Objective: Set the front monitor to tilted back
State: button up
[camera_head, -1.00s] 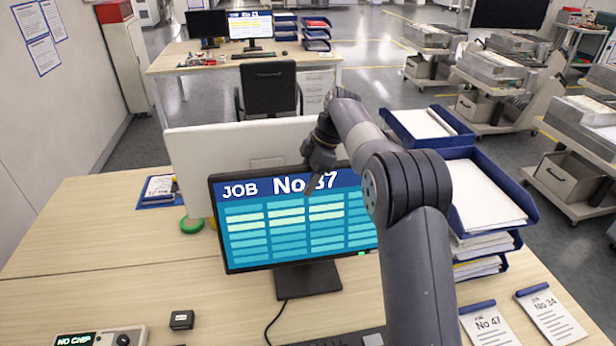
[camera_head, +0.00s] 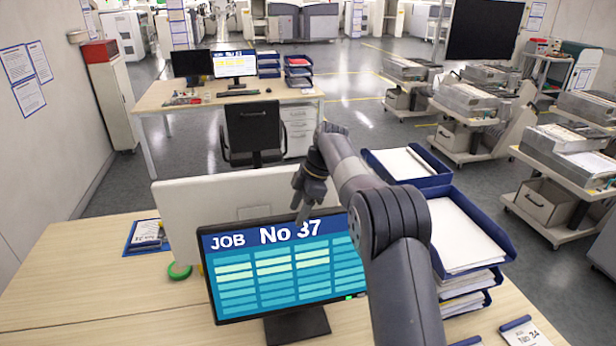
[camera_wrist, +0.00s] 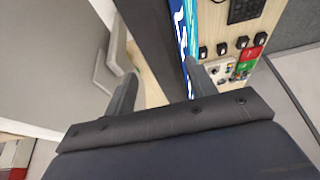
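The front monitor (camera_head: 285,265) stands on a dark stand on the near desk. Its lit screen reads JOB No 37 and faces me, looking near upright; its exact tilt is hard to tell. My gripper (camera_head: 302,207) is at the monitor's top edge, with a finger overlapping the screen's header. In the wrist view, my gripper's two fingers (camera_wrist: 162,88) are apart. The edge of the front monitor (camera_wrist: 184,45) shows between them, close to the right finger. I cannot tell whether either finger touches it. My arm hides the screen's right edge.
A pale monitor back (camera_head: 185,215) stands close behind the front monitor. Blue paper trays (camera_head: 505,245) are stacked to the right, and a green tape roll (camera_head: 179,271) lies to the left. A black chair (camera_head: 253,130) stands beyond.

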jog(key=w+v, duration=0.1)
jog(key=v, duration=0.6)
jog(key=shift+w+a, duration=0.15)
jog(key=shift+w, duration=0.2)
dwell(0.4)
